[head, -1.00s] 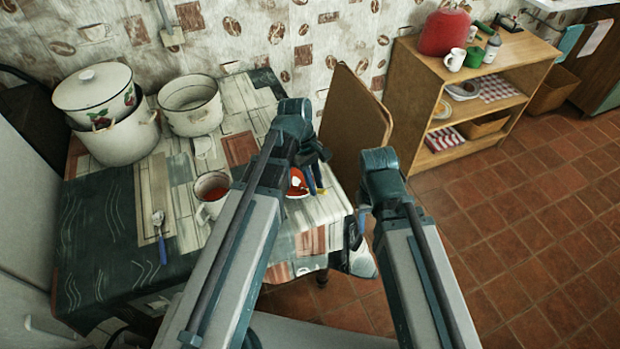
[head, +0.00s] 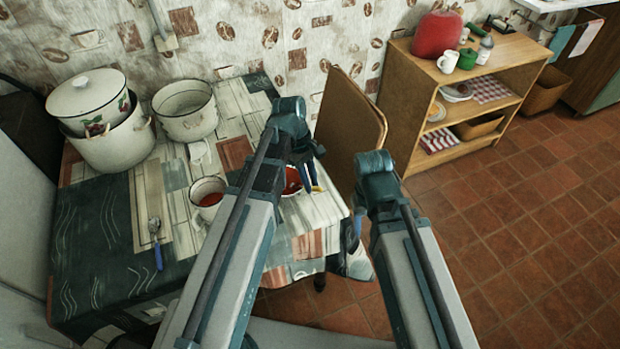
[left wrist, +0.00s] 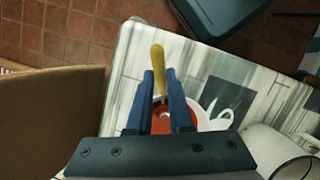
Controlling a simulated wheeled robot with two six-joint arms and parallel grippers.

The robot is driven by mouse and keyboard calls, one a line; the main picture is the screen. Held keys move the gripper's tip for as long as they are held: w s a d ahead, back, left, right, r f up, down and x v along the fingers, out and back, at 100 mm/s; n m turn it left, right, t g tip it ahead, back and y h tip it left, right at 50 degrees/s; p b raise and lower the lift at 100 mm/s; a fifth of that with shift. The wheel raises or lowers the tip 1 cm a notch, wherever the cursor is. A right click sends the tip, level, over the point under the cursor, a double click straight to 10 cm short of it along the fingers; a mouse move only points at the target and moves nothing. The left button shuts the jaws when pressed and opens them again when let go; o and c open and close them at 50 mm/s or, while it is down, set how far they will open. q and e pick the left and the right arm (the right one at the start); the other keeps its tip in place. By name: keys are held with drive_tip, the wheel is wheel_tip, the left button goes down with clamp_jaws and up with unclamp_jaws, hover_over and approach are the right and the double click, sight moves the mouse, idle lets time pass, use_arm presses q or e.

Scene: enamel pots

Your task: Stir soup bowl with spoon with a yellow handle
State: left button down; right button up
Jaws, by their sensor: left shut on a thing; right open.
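The soup bowl (head: 291,181) holds red soup and stands near the right edge of the table, partly hidden by my left arm. Red soup also shows between my fingers in the left wrist view (left wrist: 161,122). My left gripper (head: 311,176) is over the bowl, shut on the spoon with the yellow handle (left wrist: 158,62). A bit of the yellow handle shows below the gripper in the head view (head: 319,188). The spoon's lower end is hidden, so its depth in the soup is unclear. My right gripper (head: 357,228) is open and empty, low beside the table's right edge.
A white mug of red liquid (head: 208,197) stands left of the bowl. A blue-handled spoon (head: 156,238), an open pot (head: 185,108) and a lidded pot (head: 105,140) are further left. A brown chair back (head: 350,125) rises behind. A wooden shelf (head: 405,100) stands right.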

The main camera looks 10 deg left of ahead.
idle(0.4)
use_arm(q)
drive_tip(key=shift+r+p, duration=2.8)
drive_tip(key=shift+r, duration=0.1)
drive_tip(key=shift+r+p, duration=1.9)
drive_tip(key=shift+p, duration=0.1)
